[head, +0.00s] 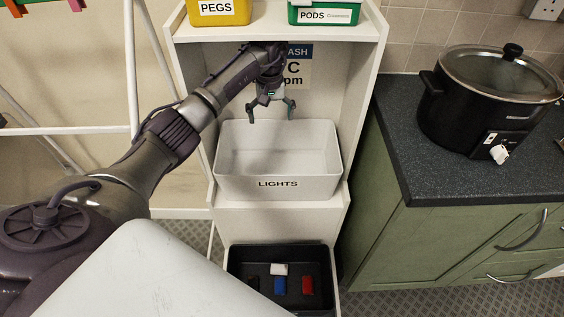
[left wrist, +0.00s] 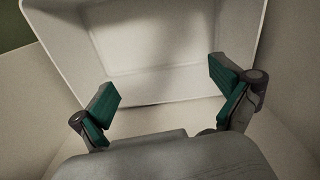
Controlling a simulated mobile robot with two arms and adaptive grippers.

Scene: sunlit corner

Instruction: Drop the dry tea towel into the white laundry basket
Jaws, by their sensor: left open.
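The white laundry basket (head: 312,187), labelled "LIGHTS", stands on the middle shelf of the white unit. What shows of its inside is bare; it also shows in the left wrist view (left wrist: 82,45). My left gripper (head: 271,110) is open and empty above the basket's back part, fingers pointing down. In the left wrist view its green-padded fingers (left wrist: 165,88) are spread apart with nothing between them. I see no tea towel in either view. My right gripper is not in view.
A black basket (head: 238,262) below holds small black, white, blue and red items. Yellow "PEGS" (head: 222,20) and green "PODS" (head: 338,17) boxes stand on the unit's top. A white rack (head: 130,70) is at left. A slow cooker (head: 475,110) stands on the right counter (head: 425,165).

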